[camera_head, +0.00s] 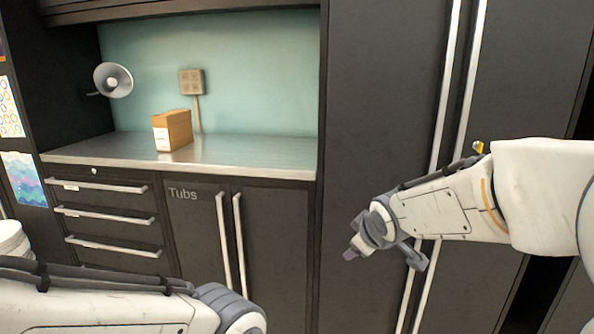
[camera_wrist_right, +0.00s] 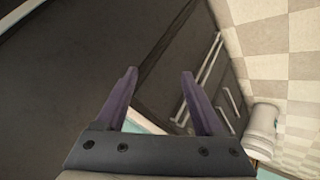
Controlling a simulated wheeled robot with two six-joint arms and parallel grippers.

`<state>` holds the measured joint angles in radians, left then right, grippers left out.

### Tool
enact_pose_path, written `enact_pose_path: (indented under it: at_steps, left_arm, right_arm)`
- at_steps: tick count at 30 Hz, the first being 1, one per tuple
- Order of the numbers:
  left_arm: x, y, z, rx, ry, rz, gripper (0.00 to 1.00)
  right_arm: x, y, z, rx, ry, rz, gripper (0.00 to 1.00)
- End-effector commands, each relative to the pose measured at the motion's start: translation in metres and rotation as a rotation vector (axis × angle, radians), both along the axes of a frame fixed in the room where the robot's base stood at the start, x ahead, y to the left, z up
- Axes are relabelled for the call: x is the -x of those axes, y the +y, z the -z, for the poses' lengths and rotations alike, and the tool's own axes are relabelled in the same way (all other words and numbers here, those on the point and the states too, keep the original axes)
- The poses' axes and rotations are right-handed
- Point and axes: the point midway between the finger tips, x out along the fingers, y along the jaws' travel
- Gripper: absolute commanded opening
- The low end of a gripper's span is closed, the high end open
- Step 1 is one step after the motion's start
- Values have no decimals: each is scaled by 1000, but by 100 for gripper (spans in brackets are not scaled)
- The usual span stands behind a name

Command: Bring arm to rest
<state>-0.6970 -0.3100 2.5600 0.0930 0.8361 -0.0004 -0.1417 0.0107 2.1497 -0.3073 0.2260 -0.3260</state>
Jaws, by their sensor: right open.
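My right arm comes in from the right in the head view, and its gripper (camera_head: 385,254) hangs in front of the tall dark cabinet. In the right wrist view the right gripper (camera_wrist_right: 160,80) has its two purple-grey fingers spread apart, with nothing between them. My left arm shows at the lower left of the head view. Its gripper is outside the picture.
A tall dark cabinet (camera_head: 380,100) with long vertical handles stands behind my right arm. A counter (camera_head: 250,155) holds a brown box (camera_head: 173,130), above drawers and doors marked "Tubs". A white round object (camera_wrist_right: 262,130) stands on the checkered floor (camera_wrist_right: 270,50).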

Motion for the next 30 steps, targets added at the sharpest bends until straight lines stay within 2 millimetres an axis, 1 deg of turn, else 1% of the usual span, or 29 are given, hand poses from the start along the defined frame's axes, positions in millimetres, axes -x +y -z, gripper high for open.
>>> enact_pose_path:
  at_steps: [1,2,3,5,6,8,9,11,12,14,15,17,18,19,26,29,30]
  left_arm:
    - [0,0,0,0,0,0,0]
    - [0,0,0,0,0,0,0]
    - [0,0,0,0,0,0,0]
    - [0,0,0,0,0,0,0]
    - [0,0,0,0,0,0,0]
    - [0,0,0,0,0,0,0]
    - [0,0,0,0,0,0,0]
    - [0,0,0,0,0,0,0]
    - [0,0,0,0,0,0,0]
    - [0,0,0,0,0,0,0]
    - [0,0,0,0,0,0,0]
    - [0,0,0,0,0,0,0]
    - [0,0,-9,-1,1,0,0]
    - [0,0,-22,-1,1,0,0]
    - [0,0,-76,0,0,0,0]
    - [0,0,-106,0,0,0,0]
    - [0,0,-119,0,0,0,0]
  right_arm:
    - [31,25,11,-34,74,-8,70]
    - [49,36,19,-54,123,-4,70]
    - [75,49,29,-75,189,0,70]
    - [113,65,42,-101,284,9,70]
    - [137,73,50,-111,344,15,70]
    - [170,82,60,-120,427,22,70]
    - [191,86,65,-123,476,26,70]
    - [222,90,72,-122,549,33,70]
    - [240,91,76,-120,593,38,70]
    - [268,92,82,-112,659,45,70]
    - [286,91,85,-106,701,48,70]
    - [312,89,89,-93,762,55,70]
    - [321,88,81,-87,785,62,70]
    - [317,88,67,-91,779,65,70]
    - [315,88,14,-91,775,66,70]
    - [315,88,-16,-91,774,64,70]
    - [315,88,-30,-91,774,64,70]
